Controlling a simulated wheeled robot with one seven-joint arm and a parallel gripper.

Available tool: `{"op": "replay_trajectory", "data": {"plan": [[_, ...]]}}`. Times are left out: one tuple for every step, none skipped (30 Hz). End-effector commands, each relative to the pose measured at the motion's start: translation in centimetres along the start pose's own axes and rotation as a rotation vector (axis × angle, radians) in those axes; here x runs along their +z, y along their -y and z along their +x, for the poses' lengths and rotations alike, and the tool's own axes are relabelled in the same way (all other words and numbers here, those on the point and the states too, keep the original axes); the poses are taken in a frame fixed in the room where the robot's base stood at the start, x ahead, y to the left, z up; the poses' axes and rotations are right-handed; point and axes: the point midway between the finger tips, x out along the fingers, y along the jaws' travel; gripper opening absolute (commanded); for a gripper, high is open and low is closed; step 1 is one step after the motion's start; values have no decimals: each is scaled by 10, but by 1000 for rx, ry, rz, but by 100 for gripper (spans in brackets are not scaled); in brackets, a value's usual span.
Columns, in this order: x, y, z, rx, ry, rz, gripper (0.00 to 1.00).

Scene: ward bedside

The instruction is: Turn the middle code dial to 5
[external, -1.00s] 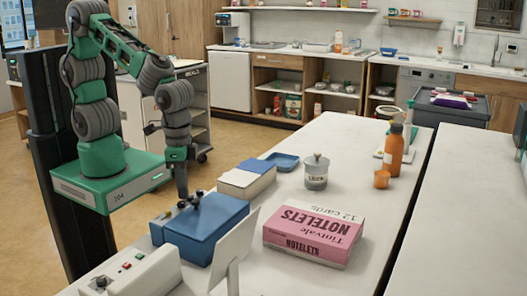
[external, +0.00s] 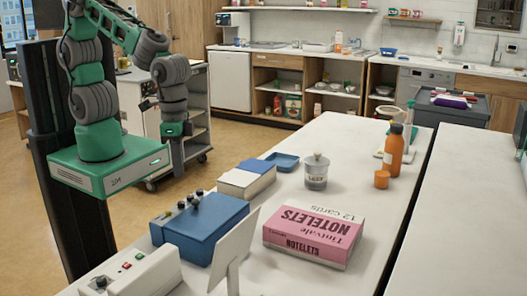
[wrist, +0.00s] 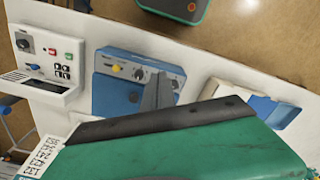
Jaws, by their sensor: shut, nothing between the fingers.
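My gripper (external: 177,174) is shut and empty. It hangs beyond the dial side of the box, apart from the dials. Its grey fingers also show in the wrist view (wrist: 158,90).
A pale control unit (external: 135,272) stands left of the box, and a white upright panel (external: 233,250) in front. A pink notelets box (external: 313,236), a white-and-blue box (external: 246,180) and a grey lidded jar (external: 316,172) stand to the right. Table space between them is free.

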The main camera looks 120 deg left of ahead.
Motion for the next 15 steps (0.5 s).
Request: {"op": "replay_trajectory", "data": {"plan": [[0,0,1,0,1,0,0],[0,0,2,0,1,0,0],[0,0,2,0,1,0,0],[0,0,2,0,1,0,0],[0,0,2,0,1,0,0],[0,-1,1,0,1,0,0],[0,-2,-1,0,1,1,0],[-1,-4,-4,0,0,2,0],[-2,-8,-7,0,-1,3,0],[-2,-10,-9,1,-1,4,0],[-3,-12,-10,1,-1,3,0],[-3,-14,-10,0,0,2,0],[-4,-15,-9,1,-1,1,0],[-3,-15,-8,0,0,0,0],[-3,-15,-4,0,1,0,0]]}}
